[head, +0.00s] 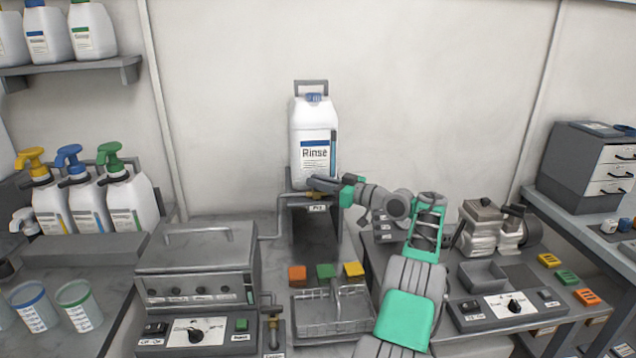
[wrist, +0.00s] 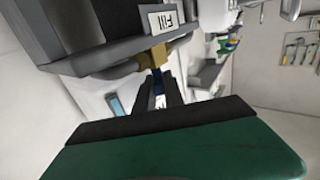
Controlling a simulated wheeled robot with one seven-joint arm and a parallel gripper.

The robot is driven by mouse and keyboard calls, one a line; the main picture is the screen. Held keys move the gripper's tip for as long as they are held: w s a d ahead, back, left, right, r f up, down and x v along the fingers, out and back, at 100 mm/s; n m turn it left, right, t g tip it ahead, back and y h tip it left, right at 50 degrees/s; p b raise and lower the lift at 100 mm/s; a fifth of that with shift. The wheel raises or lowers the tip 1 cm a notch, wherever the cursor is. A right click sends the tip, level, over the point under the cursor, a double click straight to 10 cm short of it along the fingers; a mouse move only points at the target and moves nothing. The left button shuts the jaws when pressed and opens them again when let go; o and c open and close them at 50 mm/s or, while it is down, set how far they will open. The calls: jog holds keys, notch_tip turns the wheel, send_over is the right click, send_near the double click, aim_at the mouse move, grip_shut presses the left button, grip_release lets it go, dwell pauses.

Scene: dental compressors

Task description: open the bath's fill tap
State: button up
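The fill tap (head: 315,194) is a small brass fitting on the front edge of the grey stand under the Rinse jug (head: 314,143). In the wrist view the brass tap (wrist: 152,54) sits beside the white "Fill" label, with a narrow blue piece (wrist: 158,83) just below it. My gripper (head: 318,184) reaches in from the right, its dark fingertips at the tap. In the wrist view my gripper's two dark fingers (wrist: 160,88) lie either side of the blue piece, close to it. I cannot tell whether they press on it. My gripper partly hides the tap in the head view.
The lidded grey bath unit (head: 195,262) stands left of the stand, joined by a pipe. A wire basket (head: 332,312) and coloured blocks lie in front. A compressor (head: 490,230) and a knob panel (head: 512,306) stand right of my arm. Pump bottles (head: 85,200) stand left.

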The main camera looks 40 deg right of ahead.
jog(key=o, duration=0.5)
jog(key=shift+c, duration=0.2)
jog(key=shift+a+f+m+h+b, duration=0.1)
jog(key=shift+m+h+b, duration=0.25)
jog(key=shift+b, duration=0.35)
